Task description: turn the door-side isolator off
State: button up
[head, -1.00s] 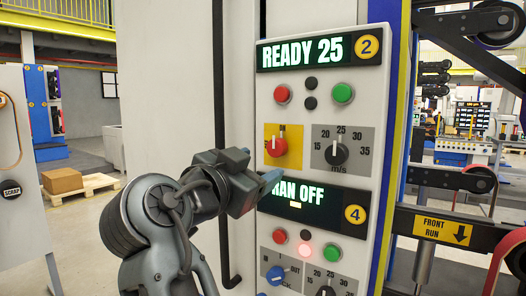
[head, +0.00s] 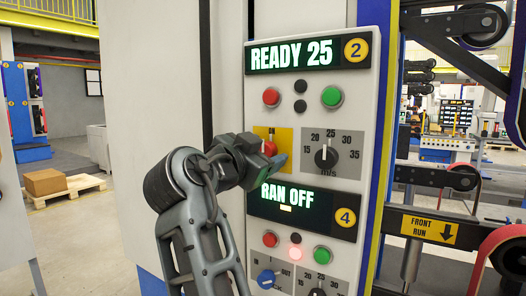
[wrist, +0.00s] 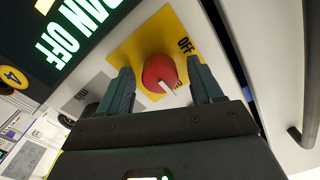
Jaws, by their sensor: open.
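A red rotary isolator knob (head: 268,147) sits on a yellow plate (head: 284,137) on the upper panel, partly hidden by my gripper in the head view. In the wrist view the red knob (wrist: 158,73) shows a white pointer line, and the word OFF stands on the yellow plate (wrist: 128,52) beside it. My gripper (wrist: 159,70) is open, with one finger on each side of the knob; gaps show on both sides. In the head view my gripper (head: 272,160) is in front of the panel. No label reading door-side is visible.
Close by are a grey speed dial (head: 326,156), red (head: 271,97) and green (head: 332,97) buttons, and the READY 25 display (head: 295,56). Below are the RAN OFF display (head: 288,195) and a blue knob (head: 266,279). A dark vertical handle bar (head: 205,80) stands left of the panel.

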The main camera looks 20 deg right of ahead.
jog(key=shift+c, duration=0.4)
jog(key=c, duration=1)
